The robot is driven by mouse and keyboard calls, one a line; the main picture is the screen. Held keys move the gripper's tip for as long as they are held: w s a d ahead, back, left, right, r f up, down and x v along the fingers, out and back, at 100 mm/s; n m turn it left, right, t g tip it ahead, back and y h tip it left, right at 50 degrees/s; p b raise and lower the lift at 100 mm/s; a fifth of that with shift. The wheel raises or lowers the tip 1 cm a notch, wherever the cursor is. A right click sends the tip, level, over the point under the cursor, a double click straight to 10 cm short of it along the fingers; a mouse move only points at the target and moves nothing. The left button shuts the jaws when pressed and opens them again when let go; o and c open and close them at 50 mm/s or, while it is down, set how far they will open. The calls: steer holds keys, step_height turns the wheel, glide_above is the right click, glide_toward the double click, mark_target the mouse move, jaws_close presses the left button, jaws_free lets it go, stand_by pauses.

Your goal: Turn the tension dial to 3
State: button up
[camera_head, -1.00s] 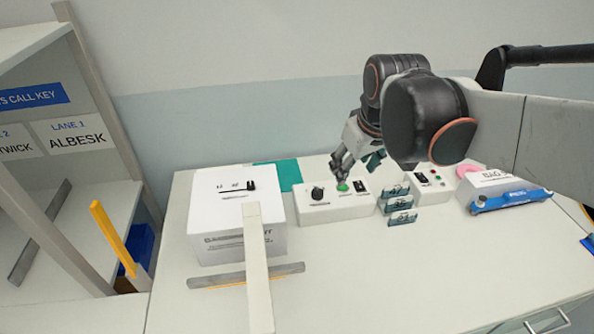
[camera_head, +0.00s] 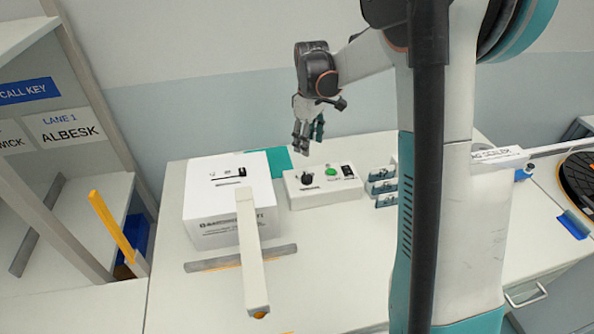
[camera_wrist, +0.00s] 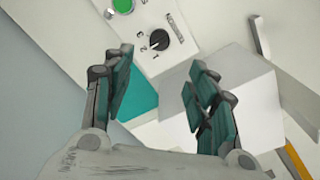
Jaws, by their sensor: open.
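The tension dial (camera_head: 307,178) is a black knob on the left of a white control box (camera_head: 325,198). In the wrist view the dial (camera_wrist: 159,40) shows small numbers around it and a light pointer mark. I cannot surely tell which number the mark points to. My gripper (camera_head: 311,143) hangs above and behind the box, fingers downward, apart from the dial. In the wrist view my gripper (camera_wrist: 163,70) has its teal-padded fingers wide apart with nothing between them. The dial shows beyond the fingertips, between them.
A green button (camera_head: 330,172) and a black switch (camera_head: 348,171) sit right of the dial. A larger white box (camera_head: 225,220) stands left, with a pale post (camera_head: 252,255) before it. Several small teal-grey pieces (camera_head: 383,187) lie right.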

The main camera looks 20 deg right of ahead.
mark_target(307, 175)
step_height(307, 175, down, 14)
steer(key=b, duration=0.3)
steer(key=shift+w+f+b, duration=0.1)
steer(key=shift+w+b, duration=0.05)
steer(key=shift+b, duration=0.2)
steer(key=c, duration=1)
